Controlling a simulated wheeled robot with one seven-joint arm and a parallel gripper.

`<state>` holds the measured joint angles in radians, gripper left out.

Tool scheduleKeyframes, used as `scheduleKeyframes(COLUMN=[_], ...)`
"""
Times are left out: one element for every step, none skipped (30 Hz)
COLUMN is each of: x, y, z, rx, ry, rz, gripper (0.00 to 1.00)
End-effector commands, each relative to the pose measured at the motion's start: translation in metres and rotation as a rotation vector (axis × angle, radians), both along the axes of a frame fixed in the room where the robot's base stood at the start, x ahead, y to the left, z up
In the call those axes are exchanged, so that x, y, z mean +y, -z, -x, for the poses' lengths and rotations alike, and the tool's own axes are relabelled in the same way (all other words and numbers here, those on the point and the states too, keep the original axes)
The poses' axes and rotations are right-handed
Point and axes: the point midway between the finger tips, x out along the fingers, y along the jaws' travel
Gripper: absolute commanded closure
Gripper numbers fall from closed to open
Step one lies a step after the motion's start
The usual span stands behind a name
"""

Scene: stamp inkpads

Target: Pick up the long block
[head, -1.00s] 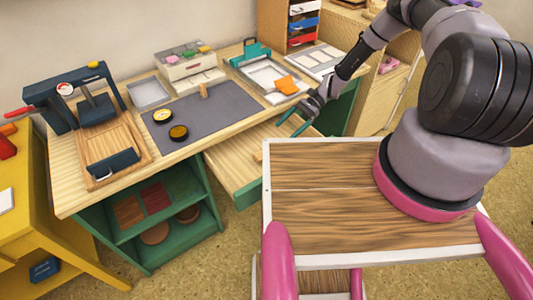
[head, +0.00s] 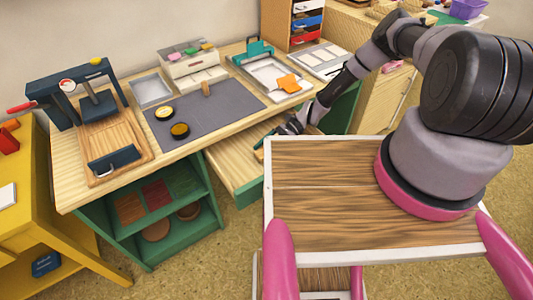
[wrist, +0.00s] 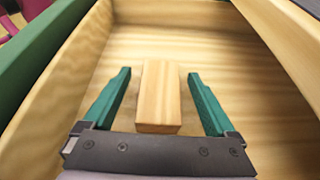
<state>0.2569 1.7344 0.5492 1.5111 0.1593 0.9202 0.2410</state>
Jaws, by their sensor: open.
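The long block (wrist: 158,95) is a plain light-wood bar lying in the open wooden drawer, seen in the wrist view. My gripper (wrist: 159,78) is open, with one green finger on each side of the block and a visible gap at both sides. In the head view my gripper (head: 268,145) is down at the drawer, where the arm and hand hide much of the drawer's inside. Only a small piece of wood shows there beside the fingers, and I cannot make out the block's full shape.
The drawer (head: 232,172) has raised wooden walls close around my gripper and a green front (wrist: 38,50).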

Motion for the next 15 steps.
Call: scheduleKeyframes(x=[0.0055,0.0080,0.0104,0.0116,0.0124,0.0129,0.0130,0.0130,0.0128,0.0127,0.0127,0.0126,0.0126,0.0125,0.0125], y=[0.0027,0.0038,0.0050,0.0055,0.0060,0.0062,0.0063,0.0063,0.0062,0.0062,0.0062,0.0062,0.0062,0.0062,0.0062], z=[0.0033,0.0045,0.0061,0.0069,0.0074,0.0077,0.0076,0.0076,0.0075,0.0075,0.0075,0.0074,0.0074,0.0074,0.0074], rx=[0.001,-0.001,0.000,0.000,0.000,0.000,0.000,-0.001,-0.001,-0.001,-0.001,-0.001,-0.001,-0.001,-0.001], ry=[0.000,0.000,0.000,0.000,0.001,0.001,0.001,0.001,0.001,0.001,0.001,0.001,0.001,0.001,0.001], rz=[-0.001,-0.001,0.000,0.000,0.000,0.000,0.001,0.001,0.001,0.001,0.001,0.001,0.001,0.001,0.001], gripper=[0.09,0.09,0.09,0.09,0.09,0.09,0.09,0.09,0.09,0.09,0.09,0.20,0.32,0.43,0.58])
